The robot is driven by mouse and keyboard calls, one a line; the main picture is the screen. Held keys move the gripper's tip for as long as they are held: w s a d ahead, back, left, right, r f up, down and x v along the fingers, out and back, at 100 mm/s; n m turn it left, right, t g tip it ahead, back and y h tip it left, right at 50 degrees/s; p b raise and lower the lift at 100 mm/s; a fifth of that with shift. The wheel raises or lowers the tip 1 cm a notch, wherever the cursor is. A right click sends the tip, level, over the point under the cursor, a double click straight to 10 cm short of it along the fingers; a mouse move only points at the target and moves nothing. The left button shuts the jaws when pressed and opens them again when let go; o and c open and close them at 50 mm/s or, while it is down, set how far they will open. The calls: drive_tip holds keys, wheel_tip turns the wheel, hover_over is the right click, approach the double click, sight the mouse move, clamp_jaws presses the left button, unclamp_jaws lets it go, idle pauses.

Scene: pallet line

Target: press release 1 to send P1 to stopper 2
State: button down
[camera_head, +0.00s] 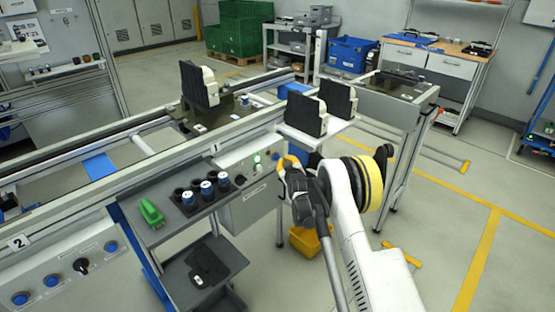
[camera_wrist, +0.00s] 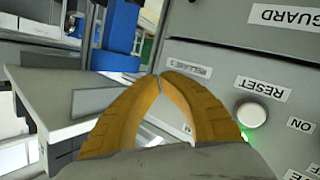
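My gripper (camera_head: 284,163) is at the control box (camera_head: 250,205) under the conveyor. In the wrist view its two orange fingers (camera_wrist: 160,75) meet at the tips, with nothing seen between them. A label that seems to read RELEASE 1 (camera_wrist: 188,66) is just right of the tips. The release button itself is hidden, apparently behind the fingers; I cannot tell whether they touch it. A white button (camera_wrist: 251,114) by the RESET label shows a green glow at its lower edge. A dark pallet (camera_head: 180,112) carrying a black and cream part (camera_head: 199,86) stands on the conveyor; its label is unreadable.
Two similar parts (camera_head: 305,113) stand on a shelf beside the box. A grey cart (camera_head: 165,232) holds a green object (camera_head: 151,212) and blue-topped pieces. The station 2 panel (camera_head: 55,280) is at lower left. A yellow bin (camera_head: 305,240) is on the floor below.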

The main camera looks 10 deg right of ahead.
drive_tip(key=shift+w+a, duration=0.1)
drive_tip(key=shift+w+a, duration=0.15)
drive_tip(key=shift+w, duration=0.1)
drive_tip(key=shift+w+a, duration=0.3)
drive_tip(key=shift+w, duration=0.1)
idle(1.2)
drive_tip(key=shift+s+d, duration=0.55)
drive_tip(key=shift+s, duration=0.2)
